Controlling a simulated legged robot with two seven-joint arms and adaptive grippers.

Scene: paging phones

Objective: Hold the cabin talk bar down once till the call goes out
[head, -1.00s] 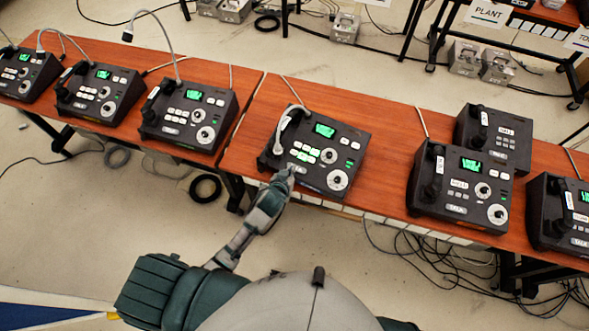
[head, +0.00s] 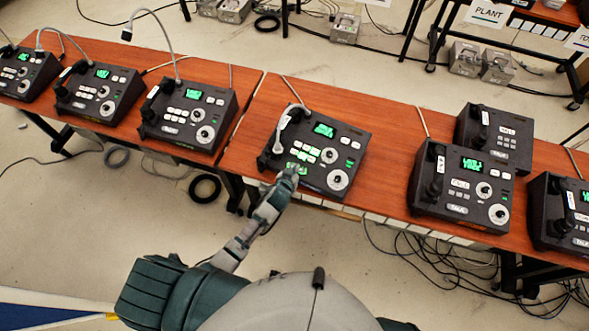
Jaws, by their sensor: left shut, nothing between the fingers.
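The paging phone (head: 314,150) under my left gripper stands on the wooden bench in the middle of the head view, with a green-lit screen, small buttons and a round dial. I cannot read a cabin label on this phone. My right gripper is not in view.
A pale handset cord (head: 280,128) curves over the middle phone's left side. Bare bench (head: 385,150) lies to its right.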

